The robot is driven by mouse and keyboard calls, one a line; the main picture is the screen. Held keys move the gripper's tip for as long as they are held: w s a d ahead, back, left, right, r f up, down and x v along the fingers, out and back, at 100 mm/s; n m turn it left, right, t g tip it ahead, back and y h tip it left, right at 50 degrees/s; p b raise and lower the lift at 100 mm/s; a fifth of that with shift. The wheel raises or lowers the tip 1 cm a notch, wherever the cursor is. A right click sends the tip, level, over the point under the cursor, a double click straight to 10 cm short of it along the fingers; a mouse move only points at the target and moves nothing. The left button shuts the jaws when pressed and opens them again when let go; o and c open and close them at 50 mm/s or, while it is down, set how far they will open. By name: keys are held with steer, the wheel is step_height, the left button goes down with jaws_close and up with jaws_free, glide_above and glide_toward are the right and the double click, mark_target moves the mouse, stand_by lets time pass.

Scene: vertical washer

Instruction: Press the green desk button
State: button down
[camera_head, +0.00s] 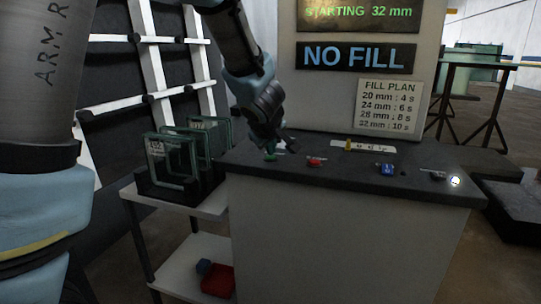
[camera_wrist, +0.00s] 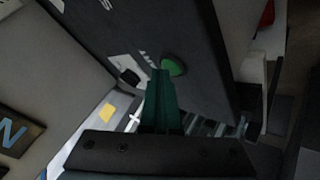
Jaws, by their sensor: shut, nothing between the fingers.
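The green button (camera_head: 271,157) sits near the left end of the dark desk top (camera_head: 340,178). My gripper (camera_head: 274,150) points down right over it in the head view and partly covers it. In the wrist view the green button (camera_wrist: 175,66) shows just beyond and slightly right of the teal fingertips (camera_wrist: 160,73). The fingers are together with nothing between them. The tips overlap the button's near left edge in that picture. I cannot tell whether they touch it or hover above it.
A red button (camera_head: 314,162) stands right of the green one, then a blue one (camera_head: 387,169) and a lit white knob (camera_head: 455,181). A panel reads "NO FILL" (camera_head: 355,57). A rack of glass panes (camera_head: 172,165) stands left of the desk. The desk's front strip is clear.

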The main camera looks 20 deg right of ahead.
mark_target(271, 158)
steer(key=shift+r+p, duration=0.85)
steer(key=shift+p, duration=0.05)
steer(key=shift+r, duration=0.1)
step_height(271, 158, up, 5)
steer(key=p, duration=0.5)
steer(key=shift+p, duration=0.3)
